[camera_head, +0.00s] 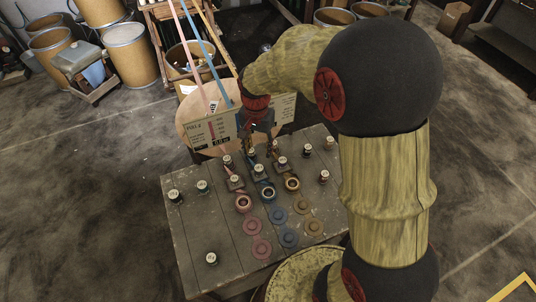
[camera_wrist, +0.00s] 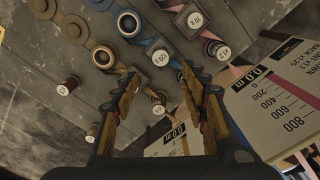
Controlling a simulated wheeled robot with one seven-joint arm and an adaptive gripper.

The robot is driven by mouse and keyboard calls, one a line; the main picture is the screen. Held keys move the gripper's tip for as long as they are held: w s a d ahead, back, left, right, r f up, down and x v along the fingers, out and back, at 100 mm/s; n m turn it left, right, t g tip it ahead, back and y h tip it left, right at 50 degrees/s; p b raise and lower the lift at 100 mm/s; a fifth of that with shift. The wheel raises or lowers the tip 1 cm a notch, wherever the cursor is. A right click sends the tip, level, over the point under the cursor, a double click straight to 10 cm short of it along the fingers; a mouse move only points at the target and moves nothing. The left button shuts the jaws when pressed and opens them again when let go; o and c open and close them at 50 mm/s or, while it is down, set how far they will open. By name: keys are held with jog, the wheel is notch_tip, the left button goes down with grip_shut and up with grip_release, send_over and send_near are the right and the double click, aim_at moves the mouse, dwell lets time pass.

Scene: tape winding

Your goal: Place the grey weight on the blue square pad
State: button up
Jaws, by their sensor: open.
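My gripper (camera_head: 259,146) is open over the far part of the wooden table, pointing down. In the wrist view its fingers (camera_wrist: 158,78) stand apart with nothing gripped between them. The blue square pad (camera_wrist: 158,44) lies beyond the fingertips. A dark, white-topped weight (camera_wrist: 161,60) stands on it; in the head view this weight (camera_head: 258,169) is near the table's middle. Another white-topped weight (camera_wrist: 158,106) shows between the fingers. Several similar small weights stand around, and I cannot tell for sure which is the grey one.
A pink square pad (camera_wrist: 193,19) bears another weight. Coloured rings, such as the blue ring (camera_head: 267,194), and flat discs lie in rows nearer the front. A scale board (camera_head: 212,130) stands behind the table, close to my gripper. The table's left side (camera_head: 200,230) is mostly clear.

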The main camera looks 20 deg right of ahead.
jog(key=s+r+n+t, duration=0.35)
jog(key=s+r, duration=0.55)
jog(key=r, duration=0.5)
jog(key=s+r+n+t, duration=0.2)
jog(key=s+r+n, duration=0.3)
jog(key=s, duration=0.7)
jog(key=shift+s+r, duration=0.15)
jog(key=shift+c, duration=1.2)
